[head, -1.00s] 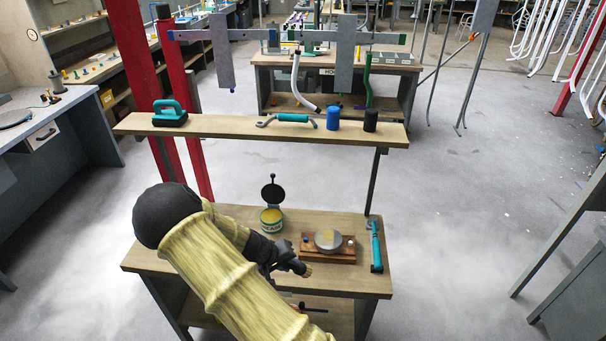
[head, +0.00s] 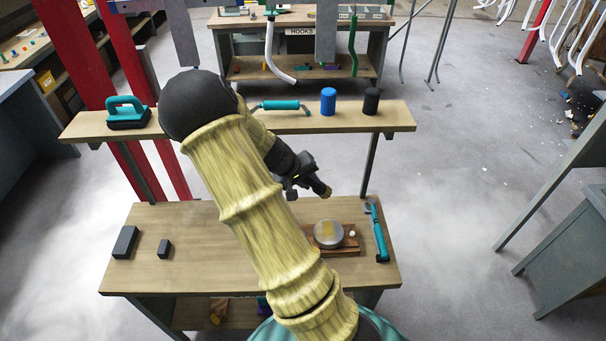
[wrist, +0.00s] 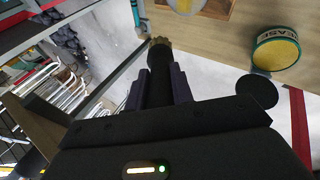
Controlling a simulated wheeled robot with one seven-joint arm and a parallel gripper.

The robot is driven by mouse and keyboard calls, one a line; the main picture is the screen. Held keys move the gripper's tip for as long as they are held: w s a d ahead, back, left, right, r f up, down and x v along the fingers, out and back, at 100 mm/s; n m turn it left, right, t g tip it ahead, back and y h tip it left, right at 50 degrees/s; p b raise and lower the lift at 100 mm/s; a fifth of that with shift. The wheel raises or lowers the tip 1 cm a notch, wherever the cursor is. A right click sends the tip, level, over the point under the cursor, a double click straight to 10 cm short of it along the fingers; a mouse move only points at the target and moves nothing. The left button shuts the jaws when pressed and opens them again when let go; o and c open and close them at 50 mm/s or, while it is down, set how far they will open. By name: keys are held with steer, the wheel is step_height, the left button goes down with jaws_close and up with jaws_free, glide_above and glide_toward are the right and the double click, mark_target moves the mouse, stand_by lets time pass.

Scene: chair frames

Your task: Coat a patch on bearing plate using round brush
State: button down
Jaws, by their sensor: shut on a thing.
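My gripper (head: 302,179) is raised above the workbench, behind the bearing plate in the head view. It is shut on the round brush (head: 323,190), whose dark handle and tan tip also show in the wrist view (wrist: 160,58). The brush tip is clear of any surface. The bearing plate (head: 322,243) is a grey disc with a yellowish patch, resting on a brown wooden base. Part of the plate shows at the top edge of the wrist view (wrist: 184,6).
A teal-handled tool (head: 379,233) lies right of the plate. Two dark blocks (head: 125,242) (head: 164,249) lie at the bench's left.

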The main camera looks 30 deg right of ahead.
steer(key=shift+s, duration=0.2)
steer(key=shift+f+b, duration=1.75)
steer(key=shift+f, duration=0.7)
steer(key=shift+w+a, duration=0.1)
